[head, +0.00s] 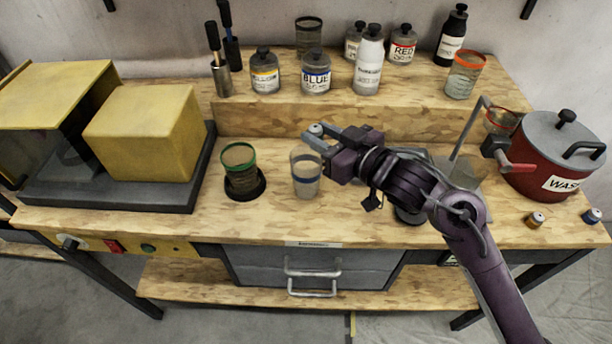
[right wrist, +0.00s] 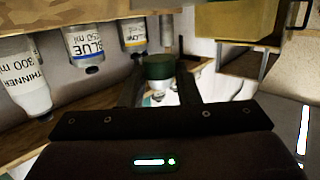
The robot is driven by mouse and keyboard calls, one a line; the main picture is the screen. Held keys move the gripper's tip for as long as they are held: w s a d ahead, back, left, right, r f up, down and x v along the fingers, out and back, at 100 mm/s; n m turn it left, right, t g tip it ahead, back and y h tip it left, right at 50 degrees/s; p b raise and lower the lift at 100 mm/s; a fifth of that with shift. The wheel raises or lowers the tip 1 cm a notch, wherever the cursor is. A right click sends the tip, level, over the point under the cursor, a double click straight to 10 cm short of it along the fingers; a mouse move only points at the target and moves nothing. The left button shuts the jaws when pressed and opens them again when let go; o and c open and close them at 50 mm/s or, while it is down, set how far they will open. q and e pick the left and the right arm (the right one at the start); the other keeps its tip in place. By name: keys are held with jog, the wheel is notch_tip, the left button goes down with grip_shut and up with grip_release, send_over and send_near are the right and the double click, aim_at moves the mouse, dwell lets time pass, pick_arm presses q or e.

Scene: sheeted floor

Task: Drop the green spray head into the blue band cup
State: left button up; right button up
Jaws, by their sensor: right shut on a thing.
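The blue band cup (head: 305,187) is a clear cup with a blue band. It stands upright on the bench, left of the middle. My right gripper (head: 318,138) is shut on the green spray head, a small capped piece (head: 316,129) at its fingertips. In the head view it appears just above the cup's rim, apart from it; the exact height is hard to judge. In the right wrist view the green spray head (right wrist: 158,67) shows between the two fingers (right wrist: 159,88). The cup is not clearly seen there. My left gripper is not in view.
A green band cup (head: 239,172) stands on a dark round base to the left. A yellow box (head: 145,132) is further left. Bottles, including the BLUE bottle (head: 315,75), stand on the raised shelf. A red pot (head: 555,160) and two small spray heads (head: 535,219) are at right.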

jog(key=o, duration=1.1)
jog(key=shift+c, duration=0.2)
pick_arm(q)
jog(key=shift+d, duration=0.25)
pick_arm(e)
jog(key=shift+s+d, duration=0.15)
pick_arm(q)
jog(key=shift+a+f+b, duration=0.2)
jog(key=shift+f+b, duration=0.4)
jog(key=shift+b, duration=0.05)
pick_arm(e)
jog(key=v, duration=0.7)
jog(key=shift+s, duration=0.15)
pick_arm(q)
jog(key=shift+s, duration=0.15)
pick_arm(e)
jog(key=shift+d, duration=0.2)
